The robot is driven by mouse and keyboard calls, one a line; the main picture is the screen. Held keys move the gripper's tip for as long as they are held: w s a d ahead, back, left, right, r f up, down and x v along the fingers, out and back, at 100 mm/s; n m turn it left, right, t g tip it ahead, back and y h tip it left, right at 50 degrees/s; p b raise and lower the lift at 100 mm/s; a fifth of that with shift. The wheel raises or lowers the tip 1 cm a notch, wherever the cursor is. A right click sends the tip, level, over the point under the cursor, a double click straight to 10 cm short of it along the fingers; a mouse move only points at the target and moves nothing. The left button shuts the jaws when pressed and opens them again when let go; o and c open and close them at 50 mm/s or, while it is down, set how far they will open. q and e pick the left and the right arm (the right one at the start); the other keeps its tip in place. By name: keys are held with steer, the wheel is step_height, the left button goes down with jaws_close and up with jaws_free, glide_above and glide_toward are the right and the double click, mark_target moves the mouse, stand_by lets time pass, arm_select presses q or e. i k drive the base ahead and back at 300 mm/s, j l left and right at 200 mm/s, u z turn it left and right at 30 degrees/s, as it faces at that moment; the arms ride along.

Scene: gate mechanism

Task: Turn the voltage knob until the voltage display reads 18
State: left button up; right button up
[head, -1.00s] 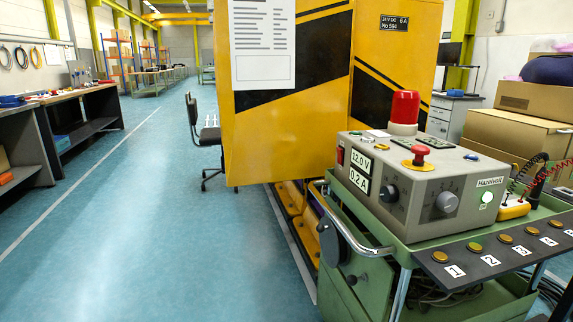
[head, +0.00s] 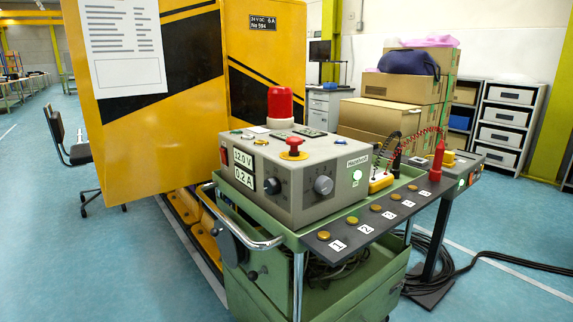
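The grey power supply box (head: 318,208) sits on top of the green cart. Its upper display (head: 243,158) on the left face reads 12.0 V, and the lower display (head: 244,178) reads 0.2 A. A dark knob (head: 272,185) is beside the displays on the same side. A second, greyish knob (head: 323,185) is further right, near the box's corner. I cannot read which knob is labelled voltage. Neither of my grippers is in view.
The green cart (head: 330,302) has a metal handle (head: 262,243) and a dark shelf with numbered buttons (head: 324,236). A yellow machine (head: 195,100) stands behind it. Cables (head: 510,262) lie on the floor at right.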

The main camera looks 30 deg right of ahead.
mark_target(272, 185)
steer(key=i+j+z, duration=0.2)
steer(key=j+z, duration=0.25)
steer(key=i+j+z, duration=0.2)
steer(key=z, duration=0.25)
steer(key=j+z, duration=0.45)
steer(key=i+j, duration=0.05)
steer(key=j, duration=0.05)
